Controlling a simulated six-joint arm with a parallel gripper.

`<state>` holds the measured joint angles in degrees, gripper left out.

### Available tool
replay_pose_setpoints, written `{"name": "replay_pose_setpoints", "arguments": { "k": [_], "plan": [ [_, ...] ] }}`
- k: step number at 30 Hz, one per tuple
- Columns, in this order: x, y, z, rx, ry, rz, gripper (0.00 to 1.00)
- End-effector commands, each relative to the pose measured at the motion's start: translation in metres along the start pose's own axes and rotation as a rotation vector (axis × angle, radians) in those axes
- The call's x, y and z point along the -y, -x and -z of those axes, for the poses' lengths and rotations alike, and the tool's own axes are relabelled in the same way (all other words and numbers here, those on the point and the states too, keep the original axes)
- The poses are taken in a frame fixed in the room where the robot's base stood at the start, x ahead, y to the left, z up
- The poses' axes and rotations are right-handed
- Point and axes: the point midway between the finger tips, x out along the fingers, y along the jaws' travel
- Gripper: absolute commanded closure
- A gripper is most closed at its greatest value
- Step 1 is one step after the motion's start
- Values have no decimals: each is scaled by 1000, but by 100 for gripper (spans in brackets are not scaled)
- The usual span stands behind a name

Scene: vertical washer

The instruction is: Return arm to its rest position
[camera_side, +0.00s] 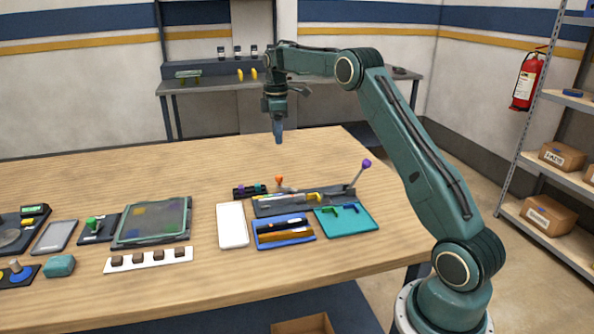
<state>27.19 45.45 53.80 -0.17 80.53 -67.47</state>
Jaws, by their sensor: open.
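My gripper (278,138) hangs pointing down in the air above the far part of the wooden table (330,148). It is open and I see nothing held in it. My arm is raised and bent, with the gripper clear of the objects on the table. The gap between the fingers is hard to make out from this side.
On the table are a grey fixture (300,201) with a purple-knobbed lever (366,164), a blue tray (285,242), a teal mat (362,222), a white pad (232,226) and a framed clear panel (152,222). A shelf (573,197) with boxes stands at right.

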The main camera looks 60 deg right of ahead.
Motion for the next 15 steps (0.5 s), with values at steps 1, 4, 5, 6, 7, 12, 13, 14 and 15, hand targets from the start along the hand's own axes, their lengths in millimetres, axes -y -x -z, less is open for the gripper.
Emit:
{"name": "replay_pose_setpoints", "arguments": {
  "k": [1, 4, 5, 6, 7, 12, 13, 14, 15],
  "plan": [
    [3, 4, 2, -2, -3, -4, 55],
    [11, 13, 5, -6, -17, -14, 55],
    [14, 17, 6, -8, -22, -17, 55],
    [19, 23, 8, -11, -31, -24, 55],
    [24, 27, 9, -14, -39, -29, 55],
    [55, 56, 17, -34, -91, -61, 55],
    [62, 61, 18, -38, -101, -66, 55],
    [68, 66, 19, -42, -111, -71, 55],
    [77, 72, 20, -48, -125, -79, 55]
  ]
}}
